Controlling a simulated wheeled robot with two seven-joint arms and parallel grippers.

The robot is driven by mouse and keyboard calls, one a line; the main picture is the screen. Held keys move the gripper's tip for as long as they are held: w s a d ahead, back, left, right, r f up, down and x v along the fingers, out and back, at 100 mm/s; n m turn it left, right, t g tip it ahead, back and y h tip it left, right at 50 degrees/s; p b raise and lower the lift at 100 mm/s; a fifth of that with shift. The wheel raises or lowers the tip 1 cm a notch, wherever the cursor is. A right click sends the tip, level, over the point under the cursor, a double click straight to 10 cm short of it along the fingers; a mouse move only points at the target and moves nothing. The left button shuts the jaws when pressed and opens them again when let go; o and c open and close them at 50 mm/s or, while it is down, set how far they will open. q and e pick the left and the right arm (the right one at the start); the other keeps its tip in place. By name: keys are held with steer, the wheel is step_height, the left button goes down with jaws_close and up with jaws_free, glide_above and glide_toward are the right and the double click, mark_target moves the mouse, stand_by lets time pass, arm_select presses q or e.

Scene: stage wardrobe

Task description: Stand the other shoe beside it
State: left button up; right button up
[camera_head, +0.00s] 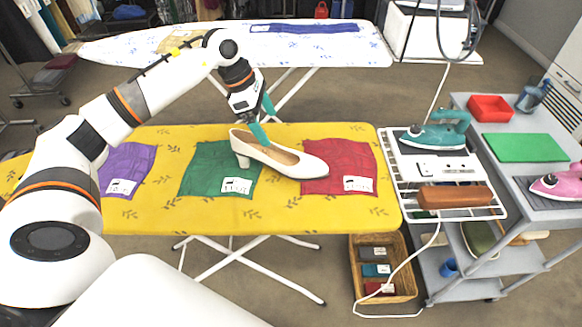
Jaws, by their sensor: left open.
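A cream heeled shoe (290,161) stands upright on the yellow ironing board (270,212). Its heel is at the left, over the green cloth (205,168), and its toe points right, over the red cloth (325,168). I see only this one shoe. My left gripper (267,130) has teal fingers and is open at the shoe's back half. One fingertip overlaps the shoe's opening in the picture; I cannot tell whether it touches. My right gripper is not in view.
A purple cloth (127,172) lies at the board's left. A white wire rack (405,172) at the right end holds a teal iron (436,130) and a brown block (455,197). A grey cart (480,103) stands at the right. A wicker basket (411,280) is on the floor.

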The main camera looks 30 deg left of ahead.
arm_select(q)
steer(key=b, duration=0.3)
glide_toward(284, 163)
steer(key=shift+w+d+f, duration=0.4)
steer(key=shift+w+f, duration=0.2)
steer(key=shift+f, duration=0.05)
steer(key=shift+d+f, duration=0.3)
steer(key=shift+f, duration=0.15)
steer(key=f+b, duration=0.1)
steer(key=f, duration=0.1)
steer(key=d+f+b, duration=0.1)
steer(key=f, duration=0.1)
steer(key=shift+s+f+b, duration=0.1)
steer(key=shift+f+b, duration=0.15)
steer(key=shift+b, duration=0.15)
steer(key=shift+f, duration=0.15)
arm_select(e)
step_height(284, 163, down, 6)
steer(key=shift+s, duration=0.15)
arm_select(q)
steer(key=c, duration=1.3)
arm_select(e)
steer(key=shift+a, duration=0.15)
